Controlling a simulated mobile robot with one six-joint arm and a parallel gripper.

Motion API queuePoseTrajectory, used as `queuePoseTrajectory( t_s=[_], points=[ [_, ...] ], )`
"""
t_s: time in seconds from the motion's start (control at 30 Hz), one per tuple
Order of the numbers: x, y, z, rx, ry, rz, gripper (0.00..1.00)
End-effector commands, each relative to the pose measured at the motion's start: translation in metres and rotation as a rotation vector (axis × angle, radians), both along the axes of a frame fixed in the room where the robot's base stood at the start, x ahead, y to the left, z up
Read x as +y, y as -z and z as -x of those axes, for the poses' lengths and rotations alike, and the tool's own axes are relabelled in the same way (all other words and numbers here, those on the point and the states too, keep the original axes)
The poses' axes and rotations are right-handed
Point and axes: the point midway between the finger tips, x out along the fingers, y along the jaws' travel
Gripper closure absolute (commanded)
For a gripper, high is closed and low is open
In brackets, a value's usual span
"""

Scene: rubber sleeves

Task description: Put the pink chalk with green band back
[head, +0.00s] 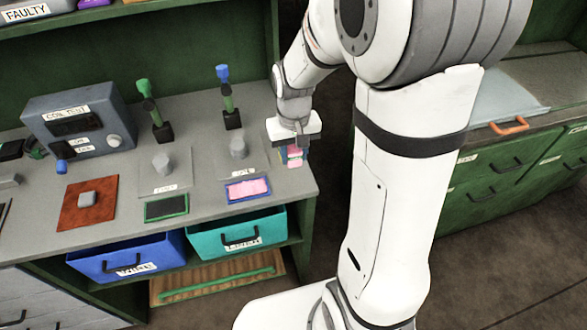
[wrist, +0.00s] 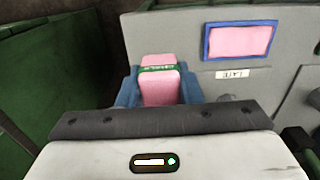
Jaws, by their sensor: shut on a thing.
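The pink chalk with a green band (wrist: 160,85) is in my gripper (wrist: 159,92), between the two blue fingers. The pink chalk also shows in the head view (head: 295,153), partly hidden by my gripper (head: 292,150). My gripper points down at the right end of the grey bench (head: 215,213). A blue-rimmed pad with a pink inside (head: 247,189) lies on the bench to the left of the chalk; it also shows in the wrist view (wrist: 240,40), with a small label beside it. Whether the chalk touches the bench cannot be told.
A green-rimmed dark pad (head: 166,207) and a rust-red mat (head: 88,204) lie farther left. Stamp-like tools with a green handle (head: 144,90) and a blue handle (head: 223,75) stand behind. A blue bin (head: 126,262) and a teal bin (head: 238,235) sit below the bench top.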

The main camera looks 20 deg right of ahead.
Motion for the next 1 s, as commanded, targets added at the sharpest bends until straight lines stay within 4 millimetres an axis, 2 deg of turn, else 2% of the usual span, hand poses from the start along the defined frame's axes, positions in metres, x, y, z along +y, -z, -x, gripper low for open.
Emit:
queuePoseTrajectory(
  t_s=[0.03,0.1,0.27,0.5,0.93,0.97,1.0],
  points=[
    [0.0,0.012,0.0,0.005,0.001,0.0,0.89],
    [0.0,0.023,0.0,0.004,0.001,0.0,0.89],
    [-0.001,0.037,0.0,0.003,0.002,0.0,0.89],
    [-0.001,0.069,0.0,0.003,0.002,0.0,0.89],
    [-0.001,0.076,-0.001,-0.001,0.003,0.0,0.89],
    [-0.001,0.075,-0.001,-0.001,0.003,0.0,0.65],
    [-0.001,0.074,-0.001,-0.001,0.003,0.0,0.62]
  ],
)
